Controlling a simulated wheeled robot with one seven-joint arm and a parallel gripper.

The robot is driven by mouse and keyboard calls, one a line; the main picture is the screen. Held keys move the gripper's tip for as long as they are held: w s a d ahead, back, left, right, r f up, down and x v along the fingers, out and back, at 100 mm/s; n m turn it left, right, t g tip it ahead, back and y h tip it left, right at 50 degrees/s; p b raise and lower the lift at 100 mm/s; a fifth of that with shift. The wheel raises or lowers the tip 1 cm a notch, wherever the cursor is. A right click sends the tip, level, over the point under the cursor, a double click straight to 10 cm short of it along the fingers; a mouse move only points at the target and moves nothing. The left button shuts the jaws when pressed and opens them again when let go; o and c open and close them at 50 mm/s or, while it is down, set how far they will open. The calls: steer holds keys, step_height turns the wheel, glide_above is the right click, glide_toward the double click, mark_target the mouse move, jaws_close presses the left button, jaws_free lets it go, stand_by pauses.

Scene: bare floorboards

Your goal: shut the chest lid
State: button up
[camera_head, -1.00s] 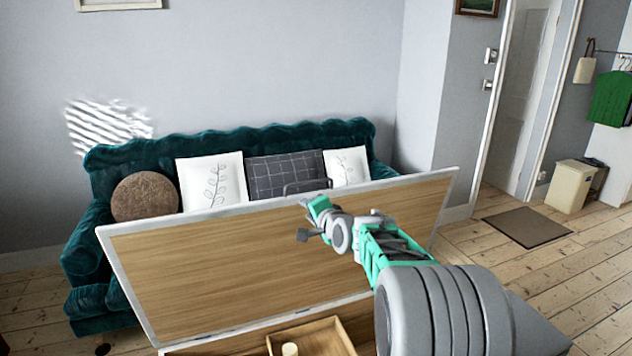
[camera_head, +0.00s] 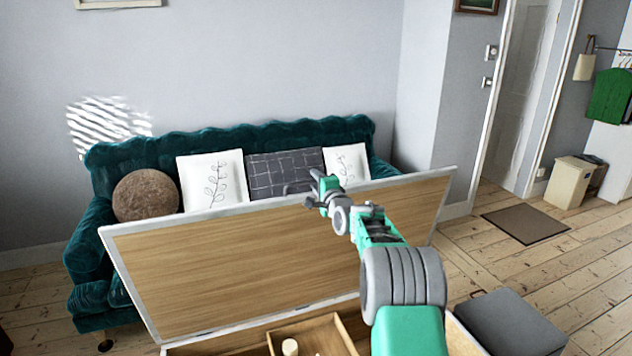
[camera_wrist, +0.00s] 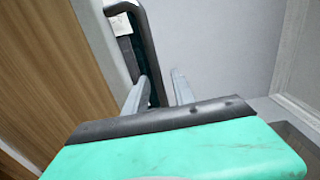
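The chest's raised lid (camera_head: 270,255) stands open and tilted back, its wooden inner face and pale rim towards me. The open chest box (camera_head: 235,346) shows below it, partly cut off by the picture's edge. My gripper (camera_head: 316,180) is at the lid's top edge, by the dark handle (camera_head: 292,188). In the wrist view the lid (camera_wrist: 40,70) is at the left, with the dark handle (camera_wrist: 150,45) beyond its rim. The two fingers of my gripper (camera_wrist: 158,92) are apart, with the handle's lower part near the left finger. Whether they touch it I cannot tell.
A green sofa (camera_head: 105,295) with several cushions stands close behind the lid. A wooden tray (camera_head: 335,330) sits in the chest. A dark grey block (camera_head: 510,322) stands at the lower right. Bare floor lies to the right, with a brown mat (camera_head: 525,223).

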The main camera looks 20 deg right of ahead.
jaws_close()
stand_by(1.2)
